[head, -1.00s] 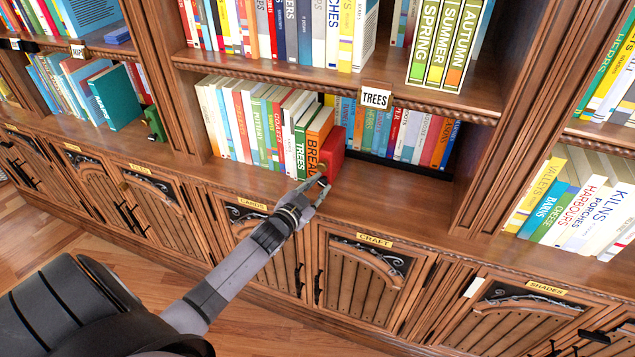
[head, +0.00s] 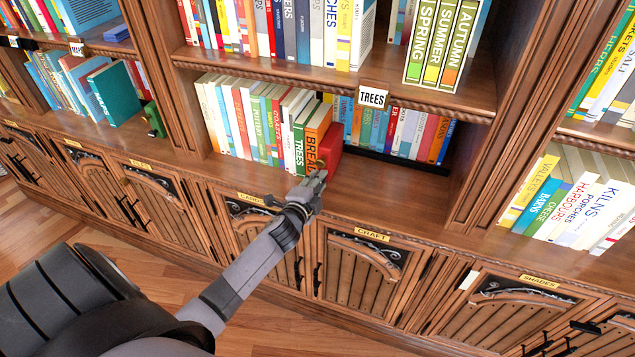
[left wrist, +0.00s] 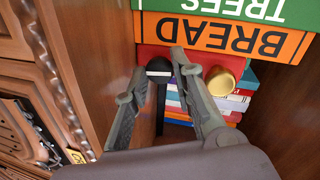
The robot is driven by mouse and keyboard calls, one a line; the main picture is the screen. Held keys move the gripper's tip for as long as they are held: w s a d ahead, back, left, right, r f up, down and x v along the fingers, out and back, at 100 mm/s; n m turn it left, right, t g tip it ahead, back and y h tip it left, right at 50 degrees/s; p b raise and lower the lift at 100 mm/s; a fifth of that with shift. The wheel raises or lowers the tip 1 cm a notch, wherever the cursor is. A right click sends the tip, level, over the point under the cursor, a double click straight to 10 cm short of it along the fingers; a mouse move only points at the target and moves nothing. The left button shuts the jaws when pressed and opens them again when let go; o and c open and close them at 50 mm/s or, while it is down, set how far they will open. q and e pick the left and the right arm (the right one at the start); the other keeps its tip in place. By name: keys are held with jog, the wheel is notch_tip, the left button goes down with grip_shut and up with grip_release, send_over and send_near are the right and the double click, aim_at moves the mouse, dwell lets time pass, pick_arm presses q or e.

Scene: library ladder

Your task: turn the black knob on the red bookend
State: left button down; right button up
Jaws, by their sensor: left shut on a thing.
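The red bookend (head: 329,151) stands at the right end of a book row on the middle shelf, beside the orange BREAD book (head: 314,146). In the left wrist view the bookend (left wrist: 205,56) shows below that book, with the black knob (left wrist: 159,68) and a brass knob (left wrist: 221,80) to its right. My left gripper (head: 320,177) is at the bookend's front. In the left wrist view its fingertips (left wrist: 158,63) lie either side of the black knob, shut on it. The brass knob is outside the fingers. My right gripper is not in view.
Several books (head: 400,132) stand further back on the shelf, right of the bookend. Bare shelf (head: 400,186) lies in front of them. A TREES label (head: 373,97) hangs on the shelf edge above. Cupboard doors (head: 356,275) are below.

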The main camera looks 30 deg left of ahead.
pick_arm(q)
jog(key=shift+m, duration=0.5)
jog(key=shift+y, duration=0.3)
jog(key=c, duration=1.3)
grip_release()
jog(key=shift+c, duration=0.2)
